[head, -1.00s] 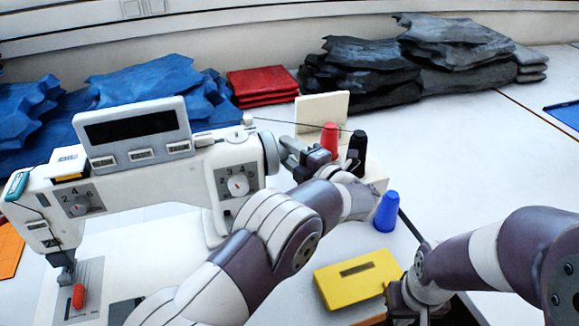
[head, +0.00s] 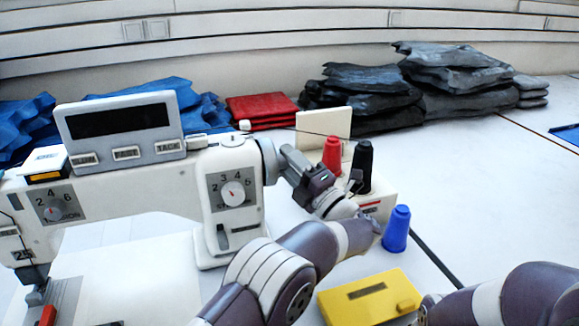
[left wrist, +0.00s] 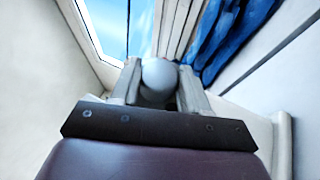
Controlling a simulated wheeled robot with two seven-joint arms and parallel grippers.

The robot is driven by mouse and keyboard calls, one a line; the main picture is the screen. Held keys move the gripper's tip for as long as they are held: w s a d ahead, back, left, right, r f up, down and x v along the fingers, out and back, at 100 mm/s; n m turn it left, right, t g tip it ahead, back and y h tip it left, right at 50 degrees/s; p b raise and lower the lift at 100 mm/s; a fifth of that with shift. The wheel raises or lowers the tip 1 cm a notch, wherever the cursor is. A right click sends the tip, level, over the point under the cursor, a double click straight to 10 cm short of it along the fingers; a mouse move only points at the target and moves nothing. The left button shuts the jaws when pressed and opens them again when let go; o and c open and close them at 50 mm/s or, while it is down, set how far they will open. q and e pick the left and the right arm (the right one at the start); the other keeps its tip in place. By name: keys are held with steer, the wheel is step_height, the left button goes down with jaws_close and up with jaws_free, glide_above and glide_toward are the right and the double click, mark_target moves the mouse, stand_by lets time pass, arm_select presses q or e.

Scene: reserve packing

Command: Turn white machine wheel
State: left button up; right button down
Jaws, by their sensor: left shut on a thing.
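The white sewing machine (head: 150,185) stands at the left, with its white wheel (head: 267,161) at the right end of its body. My left gripper (head: 285,160) is at the wheel, coming from its right side. In the left wrist view the two fingers are shut on a pale round part (left wrist: 158,80), which appears to be part of the wheel. The gripper hides some of the wheel in the head view. My right arm enters at the lower right; its gripper is out of view.
Red (head: 332,155), black (head: 361,165) and blue (head: 397,229) thread spools stand to the right of my left gripper. A yellow box (head: 368,296) lies in front. Folded blue, red (head: 262,108) and dark cloth (head: 440,85) line the back.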

arm_select(q)
steer(key=o, duration=1)
steer(key=shift+o, duration=0.2)
steer(key=v, duration=1.2)
steer(key=shift+s+d, duration=0.25)
steer(key=shift+s, duration=0.05)
steer(key=shift+f, duration=0.1)
